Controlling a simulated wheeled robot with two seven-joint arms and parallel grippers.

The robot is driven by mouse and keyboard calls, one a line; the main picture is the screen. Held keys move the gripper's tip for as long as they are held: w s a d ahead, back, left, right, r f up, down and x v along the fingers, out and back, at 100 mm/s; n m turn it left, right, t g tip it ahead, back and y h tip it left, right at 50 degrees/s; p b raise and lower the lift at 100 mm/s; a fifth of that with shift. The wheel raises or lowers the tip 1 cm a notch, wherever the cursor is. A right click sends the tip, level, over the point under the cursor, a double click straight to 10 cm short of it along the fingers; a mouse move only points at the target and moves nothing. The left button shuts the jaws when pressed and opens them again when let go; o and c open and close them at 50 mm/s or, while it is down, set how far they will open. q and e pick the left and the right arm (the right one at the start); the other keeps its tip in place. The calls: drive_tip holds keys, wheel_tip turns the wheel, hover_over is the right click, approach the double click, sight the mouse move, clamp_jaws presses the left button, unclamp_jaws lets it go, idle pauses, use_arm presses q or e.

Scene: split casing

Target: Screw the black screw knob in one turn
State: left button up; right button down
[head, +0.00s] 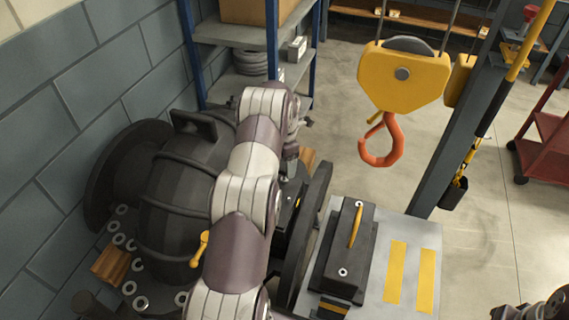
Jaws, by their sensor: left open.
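The dark split casing (175,215) lies at the left, a ribbed barrel between round flanges, with a second dark flange (312,235) right of my arm. My left arm crosses in front of the casing. Its gripper (291,166) points down near the gap behind that flange; it is open, small and partly hidden by my wrist. I cannot make out the black screw knob; my arm and gripper cover part of that area. A part of my right arm (540,306) shows at the bottom right corner, and its fingers cannot be made out.
A yellow crane block (404,77) with an orange hook (381,142) hangs at the upper right. A black box with a yellow handle (355,225) stands on a grey plate (425,240). A blue-framed shelf (235,33) stands behind. A red cart (545,150) is far right.

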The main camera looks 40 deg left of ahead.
use_arm(q)
drive_tip(key=shift+f, duration=0.3)
drive_tip(key=c, duration=1)
drive_tip(key=shift+c, duration=0.2)
drive_tip(key=shift+m, duration=0.3)
